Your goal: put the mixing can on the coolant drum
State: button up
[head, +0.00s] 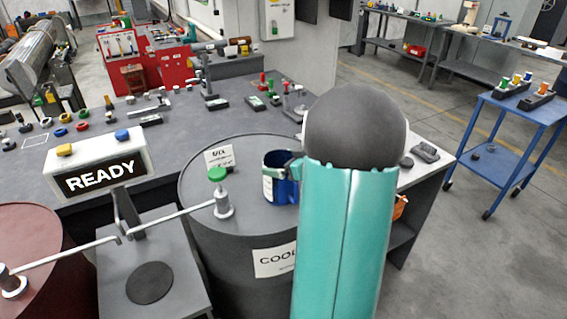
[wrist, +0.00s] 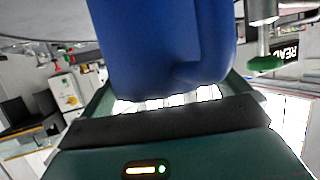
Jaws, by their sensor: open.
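The mixing can (head: 280,180) is a blue can with a pale label, upright on the top of the dark grey coolant drum (head: 222,262), towards its right side. The drum's front label is partly hidden by my arm. My gripper (head: 297,168) is at the can's right side, mostly hidden behind my arm in the head view. In the wrist view, the blue can (wrist: 165,45) fills the space between the open jaws of my gripper (wrist: 170,92). I cannot tell whether a jaw touches it.
A metal fitting with a green knob (head: 218,176) stands on the drum left of the can, with a rod leading left. A READY sign (head: 98,170) and a dark red drum (head: 28,240) are to the left. A grey bench (head: 150,175) with small parts lies behind.

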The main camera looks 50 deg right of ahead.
jog(key=a+v, duration=0.1)
jog(key=v, duration=1.1)
jog(key=w+a+r+h, duration=0.2)
jog(key=w+r+h, duration=0.3)
jog(key=w+r, duration=0.3)
jog(key=w+a+r+m+g+h, duration=0.1)
jog(key=a+r+m+h, duration=0.2)
jog(key=a, duration=0.6)
jog(key=s+a+f+g+y, duration=0.2)
jog(key=s+a, duration=0.2)
jog(key=a, duration=0.5)
jog(key=s+a+f+n+g+y, duration=0.1)
jog(key=s+a+f+g+y, duration=0.1)
jog(key=s+a, duration=0.3)
jog(key=s+a+f+n+g+y, duration=0.1)
jog(key=s+a, duration=0.4)
jog(key=a, duration=0.8)
jog(key=shift+f+g+y, duration=0.65)
jog(key=shift+g+y, duration=0.25)
